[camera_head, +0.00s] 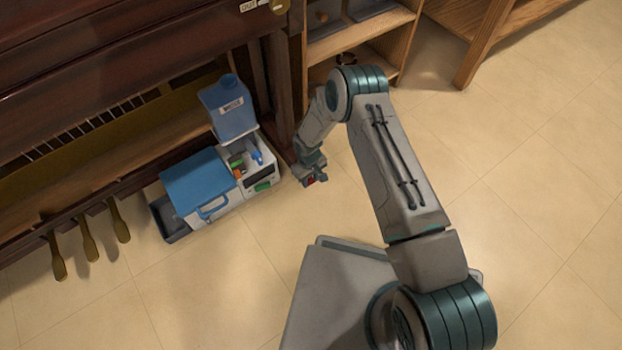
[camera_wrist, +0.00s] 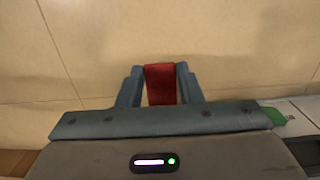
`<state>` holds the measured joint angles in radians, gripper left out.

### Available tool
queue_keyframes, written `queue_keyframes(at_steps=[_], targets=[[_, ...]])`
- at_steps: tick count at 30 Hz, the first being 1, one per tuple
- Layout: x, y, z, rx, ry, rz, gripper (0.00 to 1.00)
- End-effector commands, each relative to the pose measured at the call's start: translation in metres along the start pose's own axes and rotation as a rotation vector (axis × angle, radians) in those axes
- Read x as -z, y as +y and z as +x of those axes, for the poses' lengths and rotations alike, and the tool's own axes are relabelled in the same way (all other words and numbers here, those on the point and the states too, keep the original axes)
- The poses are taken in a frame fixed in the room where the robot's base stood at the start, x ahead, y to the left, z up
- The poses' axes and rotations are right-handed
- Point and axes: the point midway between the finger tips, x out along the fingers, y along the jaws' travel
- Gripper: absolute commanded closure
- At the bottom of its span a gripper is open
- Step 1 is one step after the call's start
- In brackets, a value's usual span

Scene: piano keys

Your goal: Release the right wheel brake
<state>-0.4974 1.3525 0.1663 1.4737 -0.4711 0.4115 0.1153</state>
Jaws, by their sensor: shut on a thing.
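My gripper (camera_head: 311,181) is low near the floor, just right of the foot of the piano's right front leg. In the wrist view my gripper (camera_wrist: 160,88) has its two fingers closed on the sides of a flat red tab (camera_wrist: 160,84), which looks like the brake lever. A small bit of red (camera_head: 320,178) also shows at the gripper's tip in the head view. The wheel itself is not visible, and I cannot tell the tab's tilt or what it joins to. The piano (camera_head: 110,45) is dark brown wood.
Brass pedals (camera_head: 90,238) are farther left. A wooden shelf (camera_head: 375,48) stands behind. The tiled floor to the right is clear.

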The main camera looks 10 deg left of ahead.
Motion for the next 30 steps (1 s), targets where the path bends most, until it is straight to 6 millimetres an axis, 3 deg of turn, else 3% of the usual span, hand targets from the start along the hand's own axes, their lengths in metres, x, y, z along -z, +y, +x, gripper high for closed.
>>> queue_keyframes(at_steps=[12, 23, 24, 26, 30], targets=[[0.0042, -0.0004, -0.0087, 0.001, -0.181, -0.002, 0.9], [0.004, -0.001, -0.0099, 0.004, -0.195, -0.001, 0.9], [0.004, -0.0011, -0.0099, 0.004, -0.195, -0.001, 0.65], [0.004, -0.0011, -0.0099, 0.004, -0.195, -0.001, 0.48], [0.0039, -0.0007, -0.0099, 0.003, -0.195, -0.001, 0.45]])
